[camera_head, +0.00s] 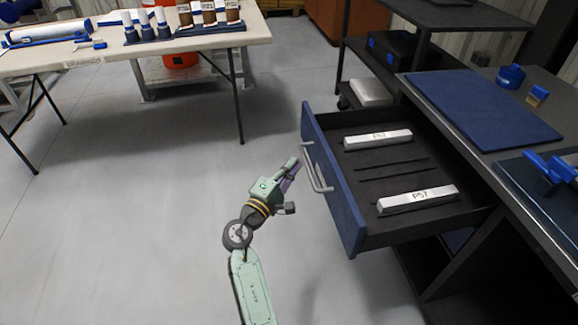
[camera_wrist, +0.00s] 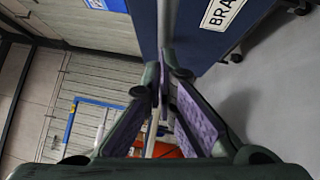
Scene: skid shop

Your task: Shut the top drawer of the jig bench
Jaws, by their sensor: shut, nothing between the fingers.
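The jig bench's top drawer (camera_head: 345,195) is pulled out to the left in the head view, with a blue front and a black inside. A grey bar handle (camera_head: 318,172) is on its front. Two labelled silver blocks lie in it, one near the back (camera_head: 378,140) and one near the front (camera_head: 418,199). My gripper (camera_head: 294,166) is shut and empty, just left of the handle; I cannot tell whether they touch. In the wrist view the fingertips (camera_wrist: 166,76) come together below the blue drawer front (camera_wrist: 200,40), which bears a white label.
The bench top (camera_head: 480,130) holds a blue mat (camera_head: 484,108) and blue tools. A dark cart (camera_head: 420,50) stands behind it. A cream folding table (camera_head: 110,62) is at the back left. The grey floor (camera_head: 130,220) left of the drawer is clear.

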